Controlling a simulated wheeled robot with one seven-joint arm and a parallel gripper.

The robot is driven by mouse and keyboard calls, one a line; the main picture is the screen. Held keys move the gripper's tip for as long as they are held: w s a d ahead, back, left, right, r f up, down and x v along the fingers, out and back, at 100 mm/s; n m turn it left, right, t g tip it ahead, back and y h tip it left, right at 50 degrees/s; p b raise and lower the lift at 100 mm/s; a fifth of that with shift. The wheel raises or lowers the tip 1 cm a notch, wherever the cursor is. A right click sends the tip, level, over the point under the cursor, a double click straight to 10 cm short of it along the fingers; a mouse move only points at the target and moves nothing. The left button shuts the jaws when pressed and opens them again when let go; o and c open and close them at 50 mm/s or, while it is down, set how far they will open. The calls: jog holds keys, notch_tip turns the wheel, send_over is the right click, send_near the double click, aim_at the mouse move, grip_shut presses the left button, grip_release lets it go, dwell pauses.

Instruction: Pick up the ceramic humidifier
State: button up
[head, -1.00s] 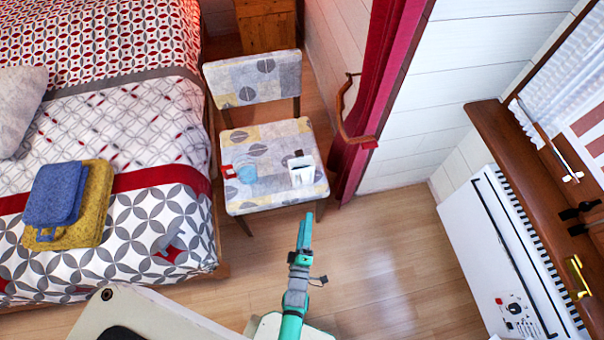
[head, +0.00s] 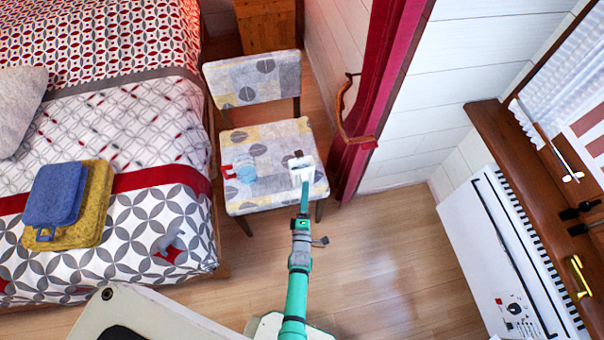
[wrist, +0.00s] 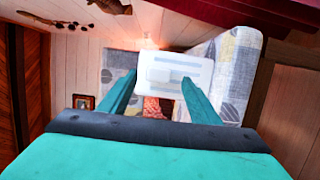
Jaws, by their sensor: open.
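A white, boxy object (head: 297,162), which looks like the ceramic humidifier, stands on the front right of the patterned chair's seat (head: 268,192). In the wrist view the white humidifier (wrist: 178,62) lies ahead between my fingertips, its pale face with a raised block towards the camera. My gripper (head: 304,182) reaches over the chair's front edge to the humidifier and partly covers it. In the wrist view my gripper (wrist: 159,80) is open, one green finger on each side. I cannot tell whether the fingers touch it.
A light blue cup-like item (head: 246,173) and a small red item (head: 228,171) sit left on the seat. The chair backrest (head: 252,82) stands behind. A red curtain (head: 378,80) hangs at the right. The bed (head: 110,120) is left; the floor at front right is clear.

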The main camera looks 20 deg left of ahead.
aim_at(302, 172)
jog(key=shift+x, duration=1.75)
jog(key=shift+d+r, duration=0.1)
grip_shut()
jog(key=shift+r, duration=0.15)
jog(key=shift+r, duration=0.1)
